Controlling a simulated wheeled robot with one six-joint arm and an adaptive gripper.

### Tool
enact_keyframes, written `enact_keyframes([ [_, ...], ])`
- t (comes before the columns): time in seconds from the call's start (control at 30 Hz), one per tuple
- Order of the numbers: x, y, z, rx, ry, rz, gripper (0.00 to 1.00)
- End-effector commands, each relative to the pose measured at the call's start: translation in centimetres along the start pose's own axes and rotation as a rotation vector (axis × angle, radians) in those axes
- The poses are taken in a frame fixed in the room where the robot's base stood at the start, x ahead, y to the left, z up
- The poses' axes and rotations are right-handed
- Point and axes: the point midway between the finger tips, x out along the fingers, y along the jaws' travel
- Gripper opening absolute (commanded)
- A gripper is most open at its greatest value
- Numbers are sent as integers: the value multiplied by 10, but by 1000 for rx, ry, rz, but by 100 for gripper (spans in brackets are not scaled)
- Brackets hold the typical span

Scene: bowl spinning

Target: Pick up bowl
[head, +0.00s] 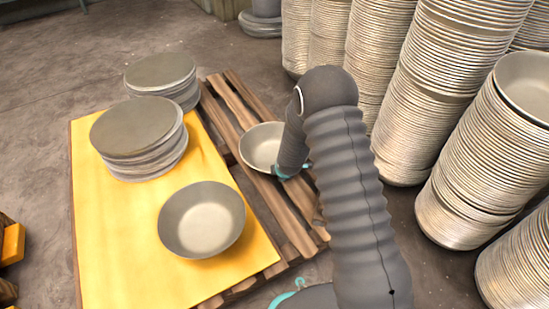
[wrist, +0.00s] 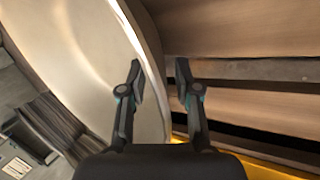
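A pale metal bowl (head: 257,146) stands over the slats beside the yellow sheet in the head view, its right side hidden by my arm. In the wrist view a large bowl (wrist: 75,50) fills the left, its rim running down between my fingers. My gripper (wrist: 160,75) is open, with one finger on the bowl's inner side and the other outside over the wood. Gaps show between the fingertips and the rim. In the head view the fingertips are hidden behind my arm. A second bowl (head: 202,218) sits upright on the yellow sheet, apart from my gripper.
A wooden pallet (head: 296,226) carries the yellow sheet (head: 100,235). Two stacks of discs, a near one (head: 138,127) and a far one (head: 160,72), stand at its left. Tall bowl stacks (head: 440,95) crowd the right.

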Motion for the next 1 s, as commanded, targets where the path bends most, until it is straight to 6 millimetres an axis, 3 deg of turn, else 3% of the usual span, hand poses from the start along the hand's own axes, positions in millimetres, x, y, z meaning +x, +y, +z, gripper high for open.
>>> enact_keyframes([
  [0.17, 0, 0, 0, 0, 0, 0, 32],
  [0.3, 0, 0, 0, 0, 0, 0, 2],
  [0.33, 0, 0, 0, 0, 0, 0, 0],
  [0.77, -1, 2, 0, -1, 0, 2, 0],
  [1.0, -24, 17, 0, -2, 0, 6, 0],
])
